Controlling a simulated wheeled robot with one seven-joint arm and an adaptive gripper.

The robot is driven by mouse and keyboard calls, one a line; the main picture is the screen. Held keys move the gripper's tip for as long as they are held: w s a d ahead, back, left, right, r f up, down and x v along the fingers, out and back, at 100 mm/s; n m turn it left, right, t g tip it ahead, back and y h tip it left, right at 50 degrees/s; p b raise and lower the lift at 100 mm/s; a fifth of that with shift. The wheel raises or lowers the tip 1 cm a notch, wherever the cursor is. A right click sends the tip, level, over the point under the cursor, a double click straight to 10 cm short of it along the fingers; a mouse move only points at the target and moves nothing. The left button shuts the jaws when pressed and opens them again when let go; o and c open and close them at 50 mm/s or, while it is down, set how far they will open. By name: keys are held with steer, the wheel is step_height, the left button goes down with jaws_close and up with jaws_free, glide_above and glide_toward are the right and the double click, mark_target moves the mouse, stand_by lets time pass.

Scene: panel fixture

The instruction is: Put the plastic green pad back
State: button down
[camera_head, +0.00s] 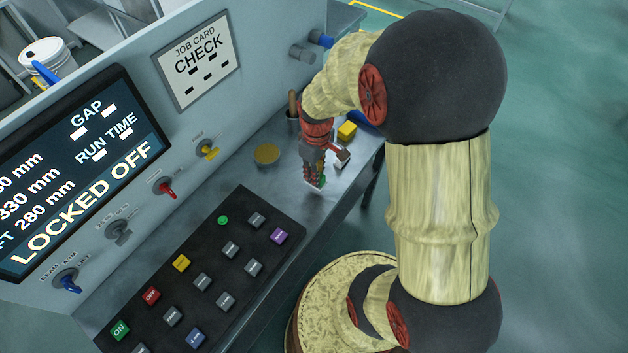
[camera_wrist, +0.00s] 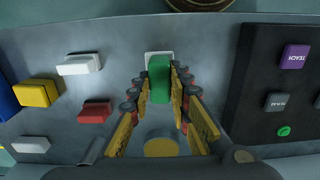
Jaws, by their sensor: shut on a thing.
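The green pad (camera_wrist: 159,80) is upright between the two fingers of my gripper (camera_wrist: 161,98) in the wrist view. The gripper is shut on it. A white rectangular piece (camera_wrist: 153,55) shows just beyond the pad's top end; I cannot tell whether they touch. In the head view my gripper (camera_head: 314,174) points down over the grey bench near its front edge, and only a little green shows at the fingertips. Whether the pad touches the bench is unclear.
In the wrist view, red (camera_wrist: 95,112), white (camera_wrist: 80,65) and yellow (camera_wrist: 38,92) blocks lie left of my gripper. A yellow disc (camera_head: 267,154) is near the wall. The black button panel (camera_head: 262,212) lies nearby. A cup (camera_head: 292,122) stands behind my gripper.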

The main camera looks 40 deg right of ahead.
steer(key=shift+w+f, duration=0.35)
steer(key=shift+f, duration=0.05)
steer(key=f, duration=0.1)
steer(key=f+b, duration=0.1)
steer(key=f, duration=0.1)
steer(key=shift+w+f, duration=0.3)
steer(key=shift+f, duration=0.05)
steer(key=c, duration=1.7)
jaws_free()
steer(key=shift+o, duration=0.2)
steer(key=shift+r, duration=0.15)
step_height(320, 180, up, 12)
steer(key=p, duration=0.3)
steer(key=shift+f, duration=0.25)
steer(key=s+a+r+m+t, duration=0.2)
steer(key=s+a+r, duration=0.4)
steer(key=r, duration=0.4)
steer(key=s+a+r+m+t, duration=0.2)
steer(key=s+a+r, duration=0.4)
steer(key=r, duration=0.4)
steer(key=shift+s+r+t, duration=0.2)
steer(key=shift+t, duration=0.6)
